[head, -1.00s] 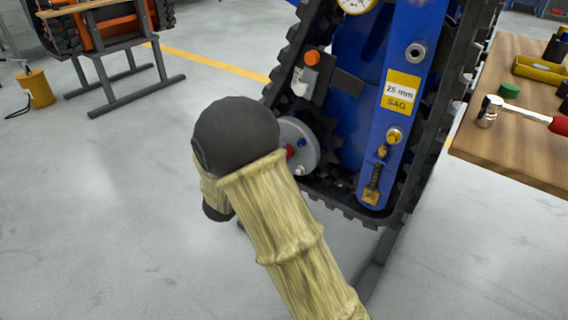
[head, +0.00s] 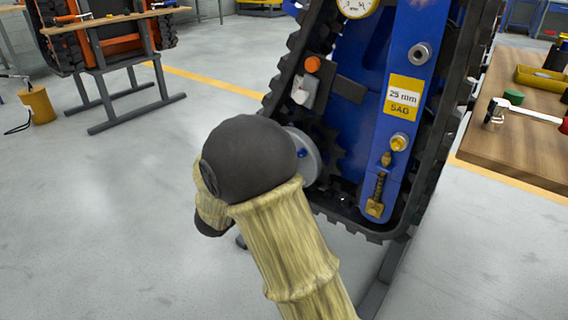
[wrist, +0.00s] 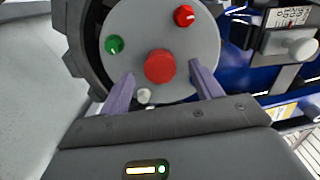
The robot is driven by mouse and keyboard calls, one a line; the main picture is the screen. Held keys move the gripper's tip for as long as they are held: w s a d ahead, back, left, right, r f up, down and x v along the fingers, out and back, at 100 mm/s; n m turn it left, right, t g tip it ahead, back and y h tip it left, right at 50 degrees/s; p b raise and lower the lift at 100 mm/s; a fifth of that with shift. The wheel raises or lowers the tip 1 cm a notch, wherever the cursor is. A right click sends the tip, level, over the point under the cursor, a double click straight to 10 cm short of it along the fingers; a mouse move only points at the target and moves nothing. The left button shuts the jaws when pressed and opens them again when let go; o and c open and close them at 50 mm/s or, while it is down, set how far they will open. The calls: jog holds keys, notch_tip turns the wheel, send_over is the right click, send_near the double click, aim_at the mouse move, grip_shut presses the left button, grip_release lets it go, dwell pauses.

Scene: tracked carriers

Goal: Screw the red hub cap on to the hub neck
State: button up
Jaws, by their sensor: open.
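In the wrist view a round red cap (wrist: 160,66) sits at the middle of a grey hub disc (wrist: 140,22). The hub neck is not visible; the cap hides the disc's centre. My gripper (wrist: 164,80) is open, its two purple fingers on either side of the red cap's lower part. I cannot tell whether they touch it. In the head view the hub disc (head: 311,160) shows partly behind my dark wrist, at the lower left of the blue track carrier (head: 398,130). My gripper's fingers are hidden there.
The disc also bears a green knob (wrist: 114,45), a smaller red knob (wrist: 184,16) and a pale knob (wrist: 144,95). Black track (head: 285,85) surrounds the carrier. A wooden bench (head: 520,150) with a hammer (head: 493,112) stands at right.

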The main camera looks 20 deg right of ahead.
jog(key=p+v, duration=0.5)
jog(key=v, duration=1.1)
jog(key=shift+a, duration=0.2)
jog(key=shift+s+r, duration=0.1)
jog(key=w+d+r+n+t+y+p, duration=0.2)
jog(key=w+r+n+y+p, duration=0.45)
jog(key=n+y, duration=0.55)
jog(key=s+d+r+n+g+y+p, duration=0.1)
jog(key=s+d+n+g+p, duration=0.35)
jog(key=s+n, duration=0.5)
jog(key=s+d+r+n+g+y+p, duration=0.1)
jog(key=s+d+n+g+y+p, duration=0.1)
jog(key=s+d+n+g+p, duration=0.55)
notch_tip(320, 180, up, 37)
jog(key=s+a+n+t+p, duration=0.1)
jog(key=a+t+p, duration=0.1)
jog(key=p, duration=3.2)
jog(key=shift+s+r, duration=0.25)
jog(key=shift+s, duration=0.1)
